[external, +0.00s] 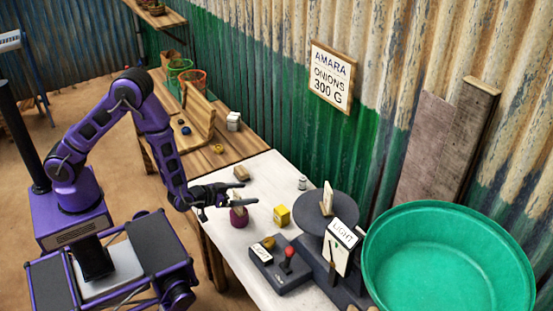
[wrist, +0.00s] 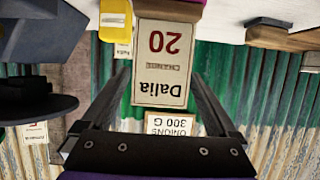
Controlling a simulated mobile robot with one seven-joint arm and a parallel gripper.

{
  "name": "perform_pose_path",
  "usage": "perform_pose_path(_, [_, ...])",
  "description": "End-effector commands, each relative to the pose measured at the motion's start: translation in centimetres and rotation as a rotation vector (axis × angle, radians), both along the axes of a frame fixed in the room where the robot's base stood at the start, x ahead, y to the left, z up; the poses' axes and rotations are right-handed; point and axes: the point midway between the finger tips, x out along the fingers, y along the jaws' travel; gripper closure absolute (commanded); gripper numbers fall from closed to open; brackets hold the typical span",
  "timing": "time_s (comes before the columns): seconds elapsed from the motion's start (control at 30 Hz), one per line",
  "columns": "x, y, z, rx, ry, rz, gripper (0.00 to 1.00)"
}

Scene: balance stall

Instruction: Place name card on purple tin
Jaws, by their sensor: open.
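The name card (wrist: 160,65), a pale card reading "Dalia 20 change", appears upside down in the wrist view. My gripper (external: 244,194) is just above the tin. In the wrist view my open gripper (wrist: 160,78) has a finger on each side of the card, with visible gaps.
A yellow tin (external: 282,215) stands right of the purple tin. A wooden block (external: 241,173) lies behind my gripper.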

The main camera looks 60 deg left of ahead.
Motion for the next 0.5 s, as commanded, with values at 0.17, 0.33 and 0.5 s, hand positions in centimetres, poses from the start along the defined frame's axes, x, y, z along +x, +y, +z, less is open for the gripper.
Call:
perform_pose_path(0.17, [-3.4, -0.2, 1.5, 0.000, 0.001, -0.007, 0.06])
perform_pose_path(0.33, [-6.9, -0.2, 2.9, 0.000, 0.001, -0.005, 0.06])
perform_pose_path(0.5, [-9.4, -0.2, 3.9, 0.000, 0.000, -0.005, 0.06])
